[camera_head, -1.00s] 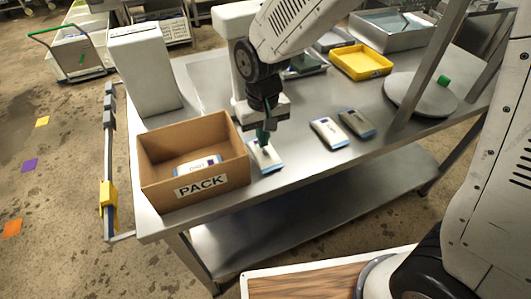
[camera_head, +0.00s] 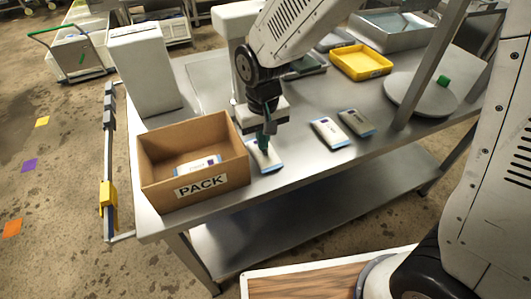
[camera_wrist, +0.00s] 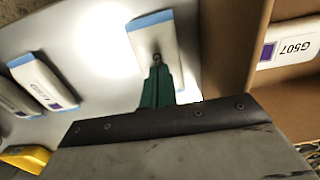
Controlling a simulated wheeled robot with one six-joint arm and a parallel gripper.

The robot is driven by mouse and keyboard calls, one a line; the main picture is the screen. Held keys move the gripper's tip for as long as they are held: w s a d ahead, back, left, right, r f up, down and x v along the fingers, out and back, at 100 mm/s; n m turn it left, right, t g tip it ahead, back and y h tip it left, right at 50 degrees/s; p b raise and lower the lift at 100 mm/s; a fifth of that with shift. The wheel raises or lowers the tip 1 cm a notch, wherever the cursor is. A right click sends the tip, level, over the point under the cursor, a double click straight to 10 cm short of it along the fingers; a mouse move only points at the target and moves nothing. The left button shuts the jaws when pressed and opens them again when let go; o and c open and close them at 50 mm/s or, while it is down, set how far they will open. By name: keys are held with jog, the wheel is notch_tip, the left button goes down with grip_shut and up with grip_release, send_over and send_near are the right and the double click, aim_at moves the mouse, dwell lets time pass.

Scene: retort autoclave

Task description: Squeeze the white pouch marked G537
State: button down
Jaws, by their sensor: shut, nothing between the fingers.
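A white pouch with blue ends (camera_head: 264,158) lies on the steel table just right of the cardboard box. It also shows in the wrist view (camera_wrist: 143,38), where my gripper covers part of it and no mark on it can be read. My gripper (camera_head: 265,142) is shut and empty, its green fingers pointing down at this pouch. In the wrist view the closed fingertips (camera_wrist: 156,62) overlap the pouch; whether they touch it I cannot tell. Another white pouch (camera_head: 329,133) and a greyer pouch (camera_head: 356,122) lie to the right. I cannot read G537 anywhere.
The cardboard box marked PACK (camera_head: 243,158) holds a pouch (camera_head: 190,168) marked G507 in the wrist view (camera_wrist: 298,48). A yellow tray (camera_head: 361,62), a round grey plate (camera_head: 415,97) with a green knob and a steel post stand further right. A tall white box (camera_head: 147,73) stands behind the carton.

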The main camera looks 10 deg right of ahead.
jog(key=shift+s+f, duration=0.1)
jog(key=shift+f, duration=0.4)
dwell(1.1)
notch_tip(320, 180, up, 8)
dwell(0.9)
dwell(0.4)
jog(key=s+d+r+m, duration=0.1)
jog(key=s+d+r, duration=0.2)
jog(key=s+d, duration=0.3)
jog(key=s+d+r+m+t, duration=0.1)
jog(key=s+d+r, duration=0.3)
jog(key=s+d, duration=0.3)
jog(key=s+d+r+m, duration=0.1)
jog(key=s+d+r, duration=0.2)
jog(key=s+d, duration=0.3)
jog(key=shift+s+d+r, duration=0.15)
jog(key=shift+d+r, duration=0.1)
jog(key=shift+d, duration=0.7)
